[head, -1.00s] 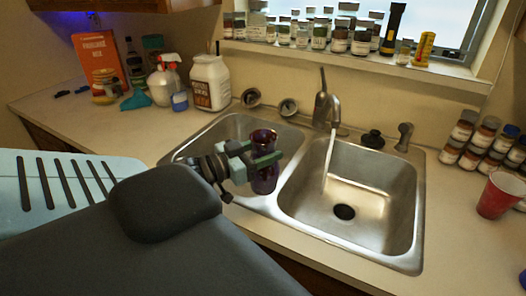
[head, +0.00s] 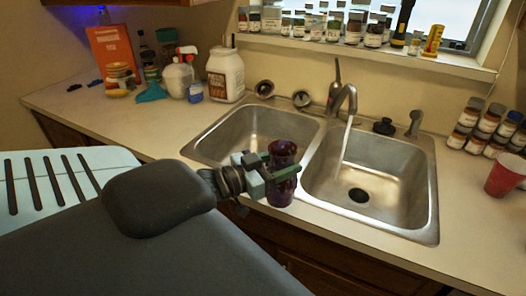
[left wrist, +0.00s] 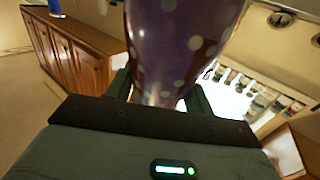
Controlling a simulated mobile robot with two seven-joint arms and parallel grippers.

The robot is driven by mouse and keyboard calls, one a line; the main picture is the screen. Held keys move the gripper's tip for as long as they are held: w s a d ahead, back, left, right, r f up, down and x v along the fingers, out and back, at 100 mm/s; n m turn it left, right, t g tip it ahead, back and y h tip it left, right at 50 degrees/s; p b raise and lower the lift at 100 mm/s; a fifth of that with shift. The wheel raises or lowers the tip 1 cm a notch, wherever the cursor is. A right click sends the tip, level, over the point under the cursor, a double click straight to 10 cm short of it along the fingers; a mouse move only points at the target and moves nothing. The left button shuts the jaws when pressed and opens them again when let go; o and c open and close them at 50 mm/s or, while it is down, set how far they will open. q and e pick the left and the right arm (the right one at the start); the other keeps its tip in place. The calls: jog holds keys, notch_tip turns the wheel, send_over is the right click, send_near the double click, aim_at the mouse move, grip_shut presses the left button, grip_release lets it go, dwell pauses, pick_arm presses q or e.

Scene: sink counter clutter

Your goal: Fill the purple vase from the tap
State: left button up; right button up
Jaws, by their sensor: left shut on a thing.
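The purple vase (head: 283,176) is upright in my left gripper (head: 274,172), near the front edge of the sink. In the head view it overlaps the front of the left basin and the divider. The left wrist view shows the spotted vase (left wrist: 178,45) between the fingers of my left gripper (left wrist: 160,95). The tap (head: 345,98) stands behind the divider. A stream of water (head: 346,138) runs from it into the right basin (head: 402,170). The vase is apart from the stream, to its left and front. My right gripper is not in view.
The left basin (head: 228,140) looks empty. A red cup (head: 505,175) and several spice jars (head: 470,118) stand on the right counter. A white tub (head: 226,75), spray bottle (head: 178,78) and orange box (head: 112,55) stand at the back left. Jars line the sill.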

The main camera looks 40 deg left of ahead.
pick_arm(q)
jog(key=w+d+f+m+g+h, duration=0.1)
jog(key=d+f+m+h, duration=0.1)
jog(key=d, duration=2.5)
notch_tip(320, 180, down, 2)
jog(key=shift+f+m+g+h, duration=0.1)
jog(key=shift+m+g+h, duration=0.25)
jog(key=shift+h, duration=0.55)
jog(key=shift+w+a, duration=0.1)
jog(key=shift+a, duration=0.05)
